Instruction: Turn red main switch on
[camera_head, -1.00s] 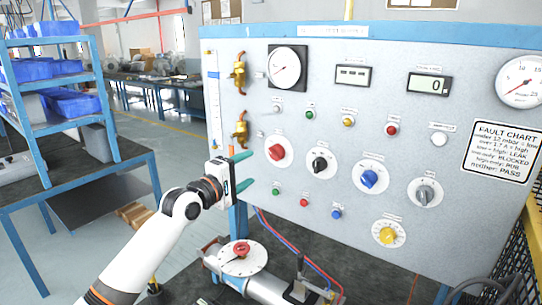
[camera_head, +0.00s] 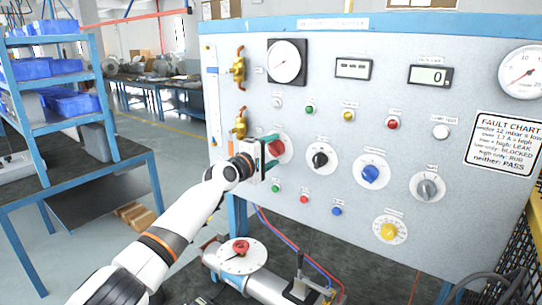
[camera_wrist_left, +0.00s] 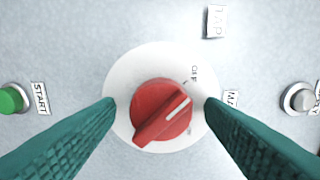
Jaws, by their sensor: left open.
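The red main switch is a round red knob with a raised grip bar on a white dial; it shows in the left wrist view (camera_wrist_left: 160,111) and in the head view (camera_head: 277,148). A white line on the knob points up and right, near the lettering that seems to read OFF. My left gripper (camera_head: 268,152) has teal fingers and is at the dial. In the left wrist view, the open fingers (camera_wrist_left: 160,112) stand on either side of the knob, with a visible gap on both sides. My right gripper is not in view.
A black knob (camera_head: 320,160), a blue knob (camera_head: 370,174) and a grey knob (camera_head: 427,188) sit to the right on the panel (camera_head: 470,225). A green start button (camera_wrist_left: 12,99) is close by. Brass valves (camera_head: 239,72) line the panel's left edge.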

